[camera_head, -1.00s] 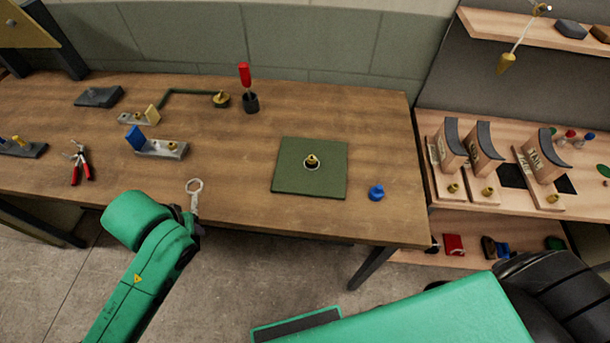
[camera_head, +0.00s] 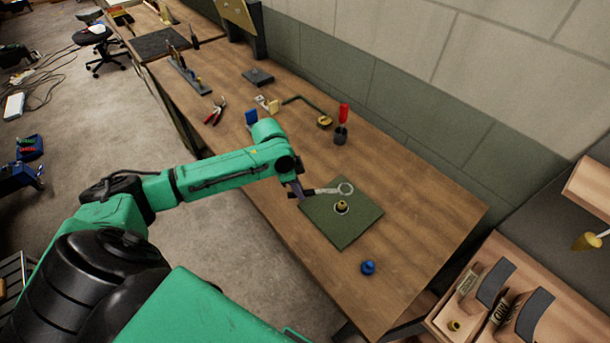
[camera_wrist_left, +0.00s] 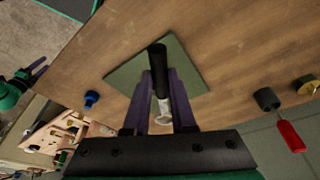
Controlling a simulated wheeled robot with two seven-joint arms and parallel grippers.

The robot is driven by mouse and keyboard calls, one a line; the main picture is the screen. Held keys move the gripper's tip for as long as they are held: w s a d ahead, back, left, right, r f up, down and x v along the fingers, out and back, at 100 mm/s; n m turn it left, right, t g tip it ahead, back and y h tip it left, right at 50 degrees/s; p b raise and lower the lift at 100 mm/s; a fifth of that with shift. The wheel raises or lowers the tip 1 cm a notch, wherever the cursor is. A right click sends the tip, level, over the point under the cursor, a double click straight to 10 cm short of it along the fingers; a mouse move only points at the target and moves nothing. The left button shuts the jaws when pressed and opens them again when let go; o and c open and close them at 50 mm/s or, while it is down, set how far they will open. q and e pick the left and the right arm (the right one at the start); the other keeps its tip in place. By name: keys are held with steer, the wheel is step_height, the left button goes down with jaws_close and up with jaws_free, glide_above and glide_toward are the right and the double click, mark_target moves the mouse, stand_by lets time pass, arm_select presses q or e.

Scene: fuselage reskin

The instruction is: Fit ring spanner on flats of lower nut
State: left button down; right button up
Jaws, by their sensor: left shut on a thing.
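My left gripper (camera_head: 299,190) is shut on the ring spanner (camera_head: 334,190) by its dark handle. In the head view the spanner's bright ring end points right, over or near the far edge of the green mat (camera_head: 345,238). A brass nut (camera_head: 341,206) with a pale ring round its base sits on the mat, close to the spanner's ring but apart from it in the picture. The nut is hidden there.
A blue knob (camera_head: 368,267) lies on the bench near the mat. Red pliers (camera_head: 215,112) and small fixtures lie further left. The bench right of the mat is clear.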

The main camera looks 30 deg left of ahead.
arm_select(q)
steer(key=shift+s+d+f+b, duration=0.1)
steer(key=shift+s+f+b, duration=0.3)
steer(key=shift+f, duration=0.65)
steer(key=shift+s+f+b, duration=0.25)
steer(key=shift+f+b, duration=0.15)
steer(key=shift+f, duration=0.8)
steer(key=c, duration=1.4)
jaws_free()
jaws_close()
arm_select(e)
steer(key=s+f, duration=0.2)
steer(key=s, duration=0.1)
steer(key=shift+d, duration=0.4)
steer(key=shift+r, duration=0.15)
